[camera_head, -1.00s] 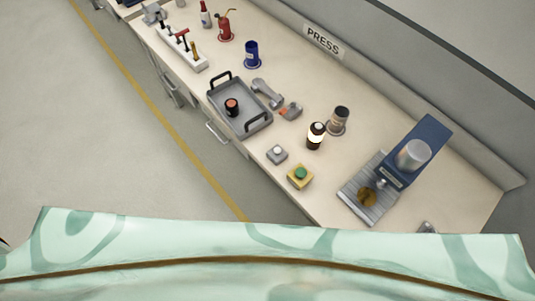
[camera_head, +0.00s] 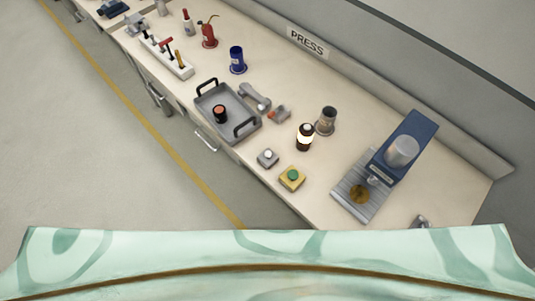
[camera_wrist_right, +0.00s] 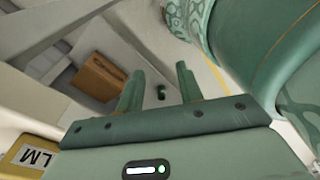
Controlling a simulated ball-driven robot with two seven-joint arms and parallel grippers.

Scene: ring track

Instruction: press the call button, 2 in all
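A yellow box with a green push button (camera_head: 292,175) sits on the bench near its front edge in the head view. Just behind it to the left is a small grey box with a white button (camera_head: 267,157). I cannot tell from labels which one is the call button. A dark lamp with a glowing white band (camera_head: 305,138) stands upright behind them. My right gripper (camera_wrist_right: 159,85) shows only in the right wrist view. Its two fingers are apart, with nothing visibly gripped, far from the buttons. My left gripper is not in view.
A grey tray (camera_head: 238,128) holding a dark cylinder with an orange top (camera_head: 220,113) lies left of the buttons. A blue press-like machine (camera_head: 408,142) stands to the right. A dark cup (camera_head: 326,120) stands behind the lamp. The floor in front of the bench is clear.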

